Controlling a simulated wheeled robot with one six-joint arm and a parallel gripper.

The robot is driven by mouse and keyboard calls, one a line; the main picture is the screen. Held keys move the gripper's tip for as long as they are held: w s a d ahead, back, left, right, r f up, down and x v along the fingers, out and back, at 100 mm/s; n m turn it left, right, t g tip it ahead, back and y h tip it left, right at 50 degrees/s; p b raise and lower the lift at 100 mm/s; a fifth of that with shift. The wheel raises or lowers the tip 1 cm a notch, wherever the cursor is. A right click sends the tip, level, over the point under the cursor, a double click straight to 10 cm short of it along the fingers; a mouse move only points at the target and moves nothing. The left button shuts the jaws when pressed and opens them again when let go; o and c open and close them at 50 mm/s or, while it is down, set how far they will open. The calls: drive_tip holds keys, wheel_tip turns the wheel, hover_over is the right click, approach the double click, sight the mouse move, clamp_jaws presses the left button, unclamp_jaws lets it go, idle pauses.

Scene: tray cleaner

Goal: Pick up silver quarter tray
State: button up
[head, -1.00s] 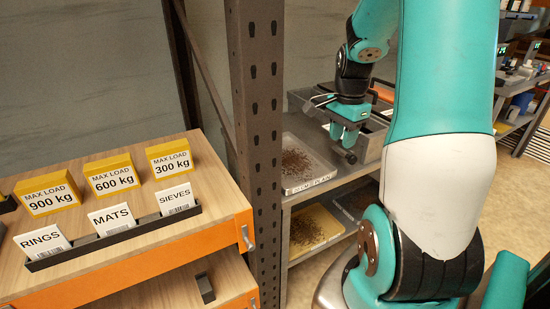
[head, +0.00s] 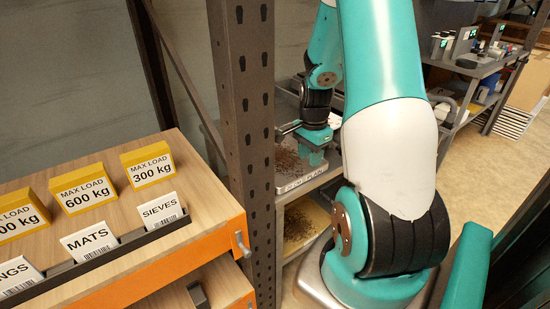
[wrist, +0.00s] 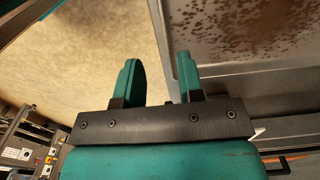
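A silver tray (head: 290,184) with brown crumbs lies on the upper shelf beyond the dark post in the head view. Its front rim carries a printed label. My gripper (head: 313,143) is low over the tray's right part and hides some of it. In the wrist view the speckled silver tray (wrist: 215,55) fills the upper right. My gripper (wrist: 160,82) has its two teal fingers apart, with the tray's rim running between them. I cannot tell whether either finger touches the rim.
A dark upright post (head: 245,120) stands left of the shelf. A yellowish tray (head: 318,215) with crumbs lies on the shelf below. An orange-fronted wooden cabinet (head: 165,265) with label cards is at the left. Open floor (head: 480,150) lies to the right.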

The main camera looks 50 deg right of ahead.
drive_tip(key=f, duration=0.6)
drive_tip(key=shift+w+a+f, duration=0.15)
drive_tip(key=shift+w+f, duration=0.2)
clamp_jaws()
